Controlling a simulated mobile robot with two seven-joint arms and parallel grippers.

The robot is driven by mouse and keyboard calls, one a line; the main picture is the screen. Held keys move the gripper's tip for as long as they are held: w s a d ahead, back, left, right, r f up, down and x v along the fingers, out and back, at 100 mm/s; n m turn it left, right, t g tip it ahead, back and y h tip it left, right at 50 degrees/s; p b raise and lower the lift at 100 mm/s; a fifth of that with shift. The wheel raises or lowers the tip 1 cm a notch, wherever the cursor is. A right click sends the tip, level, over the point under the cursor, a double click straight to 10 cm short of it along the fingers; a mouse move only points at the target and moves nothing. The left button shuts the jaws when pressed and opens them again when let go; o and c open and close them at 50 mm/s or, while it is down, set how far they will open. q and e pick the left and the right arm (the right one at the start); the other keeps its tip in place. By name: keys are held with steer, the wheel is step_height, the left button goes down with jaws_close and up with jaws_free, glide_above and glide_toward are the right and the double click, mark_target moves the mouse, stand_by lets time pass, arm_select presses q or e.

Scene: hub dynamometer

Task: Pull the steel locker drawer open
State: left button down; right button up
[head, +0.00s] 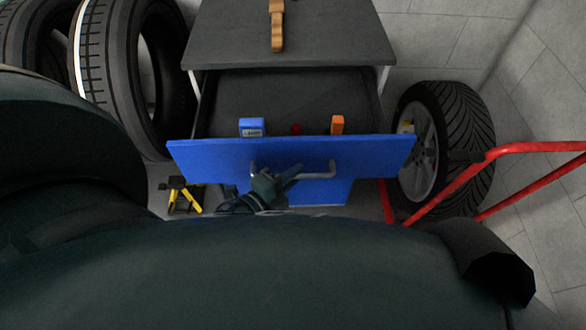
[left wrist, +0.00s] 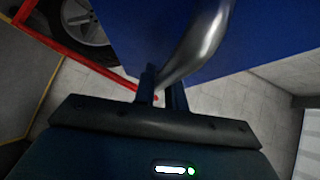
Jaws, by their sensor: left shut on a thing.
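The steel locker (head: 290,40) has a dark grey top and stands at the back centre of the head view. Its drawer, with a blue front (head: 215,158), is pulled out, and the dark inside shows. A grey bar handle (head: 318,175) runs across the blue front. My left gripper (head: 268,182) is at the left part of the handle. In the left wrist view its fingers (left wrist: 160,90) are shut around the metal handle (left wrist: 202,45). My right gripper is not in view.
The drawer holds a blue box (head: 252,126), an orange item (head: 337,124) and a small red item (head: 296,129). Tyres (head: 110,65) stand left, a wheel (head: 440,145) right. A red tubular frame (head: 530,147) is at the right. A yellow-black item (head: 183,196) lies on the floor.

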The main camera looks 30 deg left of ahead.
arm_select(q)
steer(key=c, duration=1.5)
jaws_free()
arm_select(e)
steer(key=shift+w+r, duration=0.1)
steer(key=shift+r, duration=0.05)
arm_select(q)
steer(key=shift+o, duration=0.2)
steer(key=shift+s, duration=0.1)
steer(key=b+v, duration=0.1)
steer(key=v, duration=1.2)
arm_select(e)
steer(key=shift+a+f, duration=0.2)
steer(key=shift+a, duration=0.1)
arm_select(q)
steer(key=shift+r, duration=0.1)
